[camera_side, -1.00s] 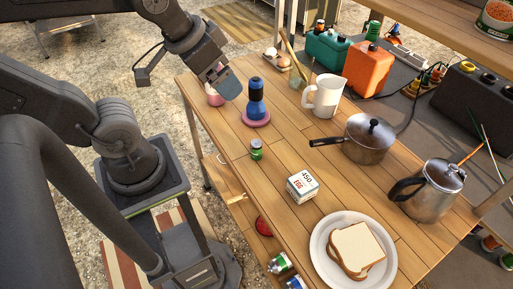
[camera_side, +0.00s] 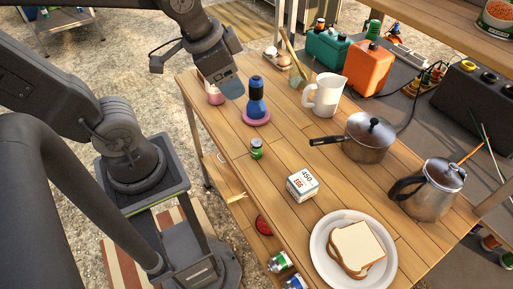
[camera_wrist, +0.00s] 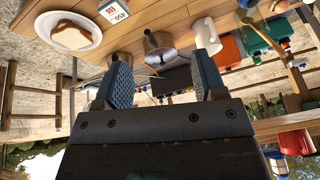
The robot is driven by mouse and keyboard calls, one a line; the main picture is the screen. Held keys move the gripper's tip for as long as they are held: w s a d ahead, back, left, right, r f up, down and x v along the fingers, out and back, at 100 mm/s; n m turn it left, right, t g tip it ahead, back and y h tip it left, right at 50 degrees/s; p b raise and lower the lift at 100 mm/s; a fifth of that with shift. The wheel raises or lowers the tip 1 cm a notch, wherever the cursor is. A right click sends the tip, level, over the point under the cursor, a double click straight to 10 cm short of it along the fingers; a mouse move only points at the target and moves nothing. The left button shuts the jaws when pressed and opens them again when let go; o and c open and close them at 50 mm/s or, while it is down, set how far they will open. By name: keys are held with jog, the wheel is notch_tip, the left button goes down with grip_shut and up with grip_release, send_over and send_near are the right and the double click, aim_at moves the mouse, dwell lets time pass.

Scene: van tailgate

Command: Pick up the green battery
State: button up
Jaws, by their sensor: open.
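The small green battery (camera_side: 256,149), a short upright cylinder, stands on the wooden table (camera_side: 232,133) near its left edge. I do not make it out in the wrist view. My gripper (camera_side: 232,90) is above the far left part of the table, well beyond the battery and higher than it. In the wrist view my gripper (camera_wrist: 160,78) has its two blue-grey fingers wide apart with nothing between them.
A blue bottle on a purple base (camera_side: 256,105) and a pink cup (camera_side: 214,98) stand near my gripper. Bare wood surrounds the battery.

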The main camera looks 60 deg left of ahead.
jog(key=w+f+m+g, duration=0.3)
jog(key=w+f+m, duration=0.25)
jog(key=m, duration=0.25)
jog(key=m+g, duration=0.2)
jog(key=m, duration=0.6)
send_over(257, 149)
jog(key=w, duration=0.1)
notch_tip(257, 149, down, 9)
jog(key=f, duration=0.8)
jog(key=shift+a+f, duration=0.1)
jog(key=shift+a, duration=0.15)
jog(key=shift+s+a+f, duration=0.1)
jog(key=shift+a+f, duration=0.05)
jog(key=shift+f, duration=0.7)
jog(key=shift+a+f, duration=0.2)
jog(key=shift+f, duration=0.7)
jog(key=shift+s+a+f, duration=0.1)
jog(key=shift+a+f, duration=0.05)
jog(key=shift+f, duration=0.7)
jog(key=shift+c, duration=0.2)
jog(key=c, duration=1)
